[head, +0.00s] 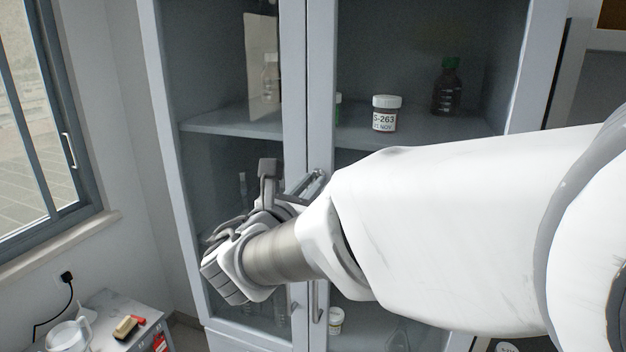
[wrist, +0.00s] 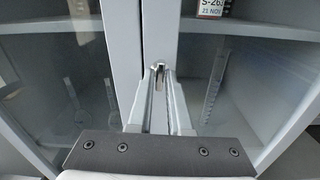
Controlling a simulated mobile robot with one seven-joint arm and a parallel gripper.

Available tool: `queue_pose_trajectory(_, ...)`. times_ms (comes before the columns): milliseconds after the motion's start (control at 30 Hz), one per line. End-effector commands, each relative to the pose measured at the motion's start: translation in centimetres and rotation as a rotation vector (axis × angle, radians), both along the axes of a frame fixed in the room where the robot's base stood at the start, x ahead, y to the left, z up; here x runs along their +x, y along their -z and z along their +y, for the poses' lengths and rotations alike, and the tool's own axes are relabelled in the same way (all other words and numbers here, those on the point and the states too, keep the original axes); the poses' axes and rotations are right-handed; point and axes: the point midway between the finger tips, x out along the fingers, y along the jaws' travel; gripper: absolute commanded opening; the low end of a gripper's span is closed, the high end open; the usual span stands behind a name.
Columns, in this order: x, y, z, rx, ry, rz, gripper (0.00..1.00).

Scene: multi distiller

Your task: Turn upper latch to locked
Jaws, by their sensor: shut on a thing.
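The upper latch (wrist: 159,67) shows in the wrist view as a small metal piece on the seam between the two cabinet doors. My gripper (wrist: 160,76) has its two fingers closed around it, and the fingertips cover most of it. The latch's exact turn cannot be read. In the head view my gripper (head: 314,180) reaches the door frame at mid height, below the shelf. My arm and wrist hide part of the right door there, and the latch itself cannot be made out.
The cabinet (head: 294,70) has tall glass doors. Behind the right one stand a labelled jar (head: 386,114) and a dark bottle with a green cap (head: 447,87). A vertical handle (head: 315,302) sits lower on the doors. A side table (head: 122,300) stands at lower left.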

Motion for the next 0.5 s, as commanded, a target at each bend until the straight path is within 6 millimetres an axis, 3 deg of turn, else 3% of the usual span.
queue_pose_trajectory(500, 0.02, 0.01, 0.02, -0.082, 0.0, 0.03, 0.0)
